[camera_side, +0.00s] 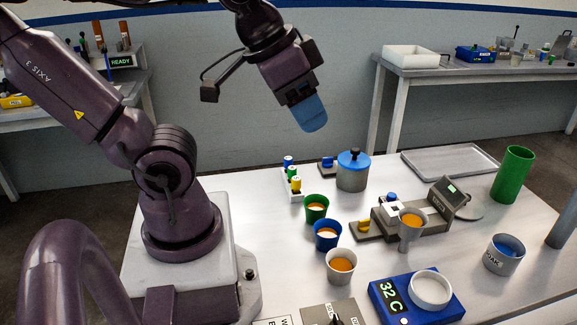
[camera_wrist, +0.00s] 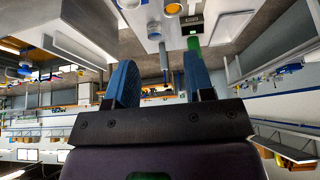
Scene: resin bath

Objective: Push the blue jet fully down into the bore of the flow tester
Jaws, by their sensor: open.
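The flow tester (camera_side: 433,211) is a grey unit with a tilted display, standing right of the middle of the table in the side view. A small blue piece (camera_side: 391,196), which looks like the blue jet, sits on top of its white block; how deep it sits cannot be told. A cup with orange contents (camera_side: 411,221) is in front of this block. My gripper (camera_side: 311,118) is high above the table, left of the tester and far from it. In the wrist view its two blue fingers (camera_wrist: 161,80) are apart with nothing held between them.
A white rack (camera_side: 297,195) holds blue, green and yellow-topped pieces. Green (camera_side: 316,208), blue (camera_side: 327,235) and white (camera_side: 341,266) cups stand left of the tester. A blue-lidded pot (camera_side: 353,172) is behind, a tall green cylinder (camera_side: 513,174) right. The air around my gripper is clear.

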